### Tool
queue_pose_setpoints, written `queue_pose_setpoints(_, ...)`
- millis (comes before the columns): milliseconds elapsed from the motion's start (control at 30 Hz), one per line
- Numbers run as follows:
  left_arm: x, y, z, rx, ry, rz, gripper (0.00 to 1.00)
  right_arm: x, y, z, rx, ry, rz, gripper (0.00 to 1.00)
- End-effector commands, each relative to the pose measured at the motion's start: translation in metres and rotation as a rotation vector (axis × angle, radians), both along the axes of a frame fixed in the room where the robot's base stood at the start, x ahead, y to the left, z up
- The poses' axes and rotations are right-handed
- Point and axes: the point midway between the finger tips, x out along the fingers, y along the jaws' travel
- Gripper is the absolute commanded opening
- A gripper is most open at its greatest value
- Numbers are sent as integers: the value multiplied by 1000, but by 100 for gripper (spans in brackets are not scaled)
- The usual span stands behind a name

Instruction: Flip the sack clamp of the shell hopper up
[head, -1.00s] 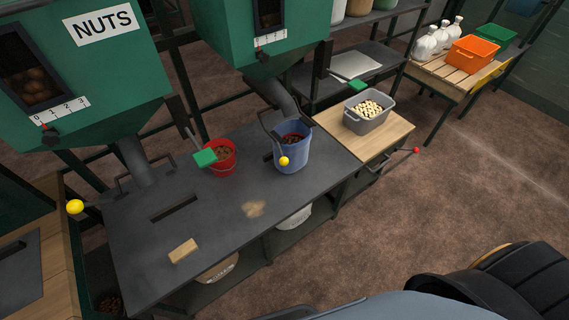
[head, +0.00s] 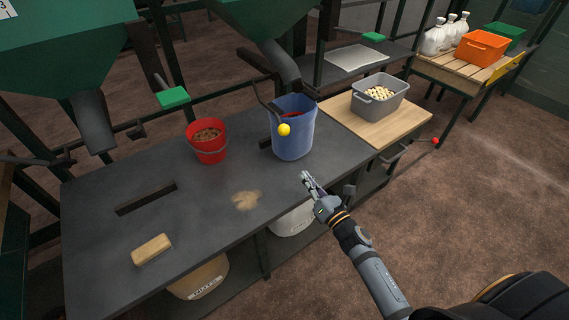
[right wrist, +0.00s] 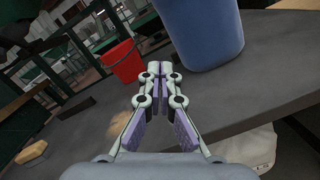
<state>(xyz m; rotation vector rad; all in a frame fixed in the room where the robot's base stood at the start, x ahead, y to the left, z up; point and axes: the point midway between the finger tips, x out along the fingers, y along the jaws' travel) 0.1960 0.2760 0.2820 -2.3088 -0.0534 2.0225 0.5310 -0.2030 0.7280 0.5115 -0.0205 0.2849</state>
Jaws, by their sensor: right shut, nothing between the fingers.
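A green hopper (head: 265,14) with a grey spout (head: 283,65) stands over a blue bucket (head: 292,143) on the dark bench. Its label is not in view. A dark bent lever with a yellow ball knob (head: 284,130) hangs at the spout. The knob is low, in front of the bucket. My right gripper (head: 306,177) is just in front of the bucket, at the bench's front edge, below and right of the knob. In the right wrist view its fingers (right wrist: 158,68) are shut and empty, with the blue bucket (right wrist: 202,30) close ahead. My left gripper is not in view.
A red bucket (head: 208,141) stands left on the bench (head: 90,205). A brush-like block (head: 152,249) and spilled powder (head: 246,200) lie on it. A grey bin (head: 380,96) sits on a wooden board to the right. A red-knobbed handle (head: 435,141) sticks out at the board's edge.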

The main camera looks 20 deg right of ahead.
Motion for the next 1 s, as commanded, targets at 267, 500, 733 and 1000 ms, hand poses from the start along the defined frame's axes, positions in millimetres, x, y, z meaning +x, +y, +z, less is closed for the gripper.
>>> queue_pose_setpoints(267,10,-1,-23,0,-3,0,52,-9,28,53,-329,-281,48,0)
queue_pose_setpoints(500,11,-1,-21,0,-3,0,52,-9,29,56,-334,-283,47,0)
queue_pose_setpoints(733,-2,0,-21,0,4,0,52,5,33,64,-330,-284,44,0)
queue_pose_setpoints(1000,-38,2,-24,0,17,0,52,56,55,79,-327,-283,45,0)
